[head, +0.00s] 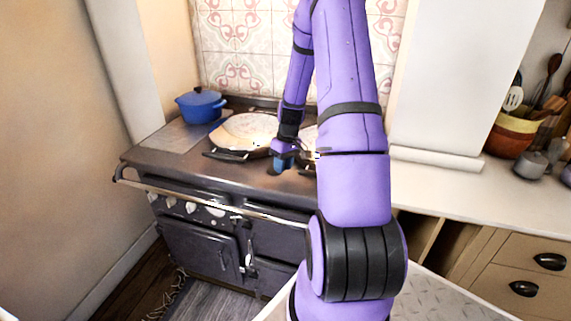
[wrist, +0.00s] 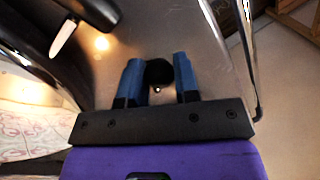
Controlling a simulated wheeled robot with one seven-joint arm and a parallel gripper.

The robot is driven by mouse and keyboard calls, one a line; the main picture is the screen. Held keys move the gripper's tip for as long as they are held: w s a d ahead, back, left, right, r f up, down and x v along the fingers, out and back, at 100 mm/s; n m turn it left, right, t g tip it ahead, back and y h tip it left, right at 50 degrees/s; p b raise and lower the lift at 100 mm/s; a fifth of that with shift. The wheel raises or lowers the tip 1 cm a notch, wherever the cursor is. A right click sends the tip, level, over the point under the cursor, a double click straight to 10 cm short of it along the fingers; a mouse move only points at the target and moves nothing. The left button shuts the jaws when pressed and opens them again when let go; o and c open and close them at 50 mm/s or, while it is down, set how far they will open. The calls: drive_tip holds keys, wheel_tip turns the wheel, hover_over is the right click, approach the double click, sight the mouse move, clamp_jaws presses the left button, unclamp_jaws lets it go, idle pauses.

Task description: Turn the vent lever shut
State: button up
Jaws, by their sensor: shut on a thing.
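My gripper (wrist: 158,78) has blue fingers, shut on a round black knob (wrist: 158,71) in the wrist view. The knob looks like the end of the vent lever; the rest of the lever is hidden beneath it and the fingers. In the head view my gripper (head: 283,163) points down at the stove top, near its front edge and just right of the left round lid. There the fingers hide the knob, and I cannot tell the lever's angle.
The dark range stove (head: 180,150) has a front rail (head: 215,204). Its left round lid (head: 243,131) is close to my gripper; my arm partly covers another lid. A blue pot (head: 201,105) stands at the back left. The counter (head: 440,185) at right is mostly clear.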

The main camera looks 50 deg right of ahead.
drive_tip(key=m, duration=0.2)
drive_tip(key=a+m, duration=0.1)
drive_tip(key=w+a+m+t, duration=0.1)
drive_tip(key=m, duration=0.1)
drive_tip(key=shift+w+a+m, duration=0.1)
drive_tip(key=shift+m, duration=0.2)
drive_tip(key=shift+w+a+m+t+h, duration=0.1)
drive_tip(key=shift+w+a+m+h, duration=0.15)
drive_tip(key=shift+m, duration=0.5)
drive_tip(key=shift+w+a+m+t+h, duration=0.1)
drive_tip(key=shift+w+m, duration=0.2)
drive_tip(key=shift+m, duration=0.5)
drive_tip(key=shift+w+a+m+t+h, duration=0.1)
drive_tip(key=shift+w+a+m+h, duration=0.15)
drive_tip(key=shift+m, duration=0.5)
drive_tip(key=shift+w, duration=0.1)
drive_tip(key=o, duration=0.9)
drive_tip(key=shift+r, duration=0.1)
drive_tip(key=r, duration=0.3)
drive_tip(key=s+r, duration=0.1)
drive_tip(key=r, duration=0.3)
drive_tip(key=d+r, duration=0.1)
drive_tip(key=r, duration=0.2)
drive_tip(key=shift+s+r, duration=0.25)
drive_tip(key=shift+s, duration=0.15)
